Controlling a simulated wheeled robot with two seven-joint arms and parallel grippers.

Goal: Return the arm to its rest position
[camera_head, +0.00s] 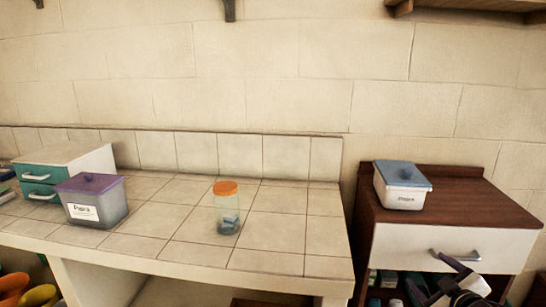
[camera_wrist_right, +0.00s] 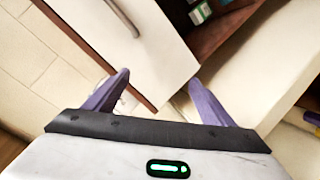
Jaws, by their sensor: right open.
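My right gripper (camera_head: 459,281) shows at the lower right of the head view, in front of the small wooden cabinet (camera_head: 462,196). In the right wrist view the right gripper (camera_wrist_right: 158,85) has its two purple fingers spread wide, with nothing between them. Behind the fingers are the cabinet's white drawer front (camera_wrist_right: 125,50) and its handle. My left gripper shows in neither view.
The tiled counter (camera_head: 277,228) holds a jar with an orange lid (camera_head: 227,207), a purple-lidded box (camera_head: 92,200) and a teal drawer unit (camera_head: 62,168). A blue-lidded white box (camera_head: 402,186) stands on the cabinet. An open shelf with several items lies below the drawer.

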